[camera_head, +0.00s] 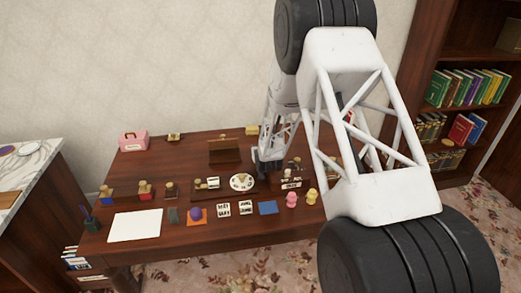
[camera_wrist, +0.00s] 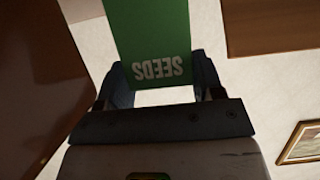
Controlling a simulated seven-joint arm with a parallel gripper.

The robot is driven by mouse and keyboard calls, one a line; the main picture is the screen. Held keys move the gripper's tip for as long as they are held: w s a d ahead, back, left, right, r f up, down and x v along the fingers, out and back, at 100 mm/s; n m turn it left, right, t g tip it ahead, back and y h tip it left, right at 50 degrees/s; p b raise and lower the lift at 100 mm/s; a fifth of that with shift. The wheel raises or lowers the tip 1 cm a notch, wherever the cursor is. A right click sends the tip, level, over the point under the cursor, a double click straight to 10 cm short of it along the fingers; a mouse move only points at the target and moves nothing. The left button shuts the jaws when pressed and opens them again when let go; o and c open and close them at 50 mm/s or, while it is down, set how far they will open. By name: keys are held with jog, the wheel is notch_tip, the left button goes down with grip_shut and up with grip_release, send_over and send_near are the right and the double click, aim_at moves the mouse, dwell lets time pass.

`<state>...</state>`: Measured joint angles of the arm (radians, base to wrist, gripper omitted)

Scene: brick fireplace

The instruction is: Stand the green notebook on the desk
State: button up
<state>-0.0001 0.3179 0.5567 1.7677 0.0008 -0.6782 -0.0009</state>
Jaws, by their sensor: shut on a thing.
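In the wrist view, a green notebook (camera_wrist: 150,30) with upside-down white "SEEDS" lettering is held between the two fingers of my gripper (camera_wrist: 162,78). The notebook extends beyond the top of that view, so its far end is hidden. In the head view, my gripper (camera_head: 268,165) is over the back middle-right of the brown wooden desk (camera_head: 125,172). My arm blocks the desk's right end there, and I cannot make out the notebook. I cannot tell whether the notebook touches the desk.
A bookshelf (camera_head: 425,92) stands right. Some bare desk shows at back left.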

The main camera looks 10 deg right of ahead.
dwell(0.3)
jog(key=o, duration=0.9)
jog(key=shift+f, duration=0.1)
jog(key=shift+o, duration=0.2)
jog(key=shift+r, duration=0.2)
jog(key=shift+v, duration=0.75)
jog(key=v, duration=1)
jog(key=shift+s, duration=0.2)
jog(key=shift+r, duration=0.1)
jog(key=shift+r, duration=0.1)
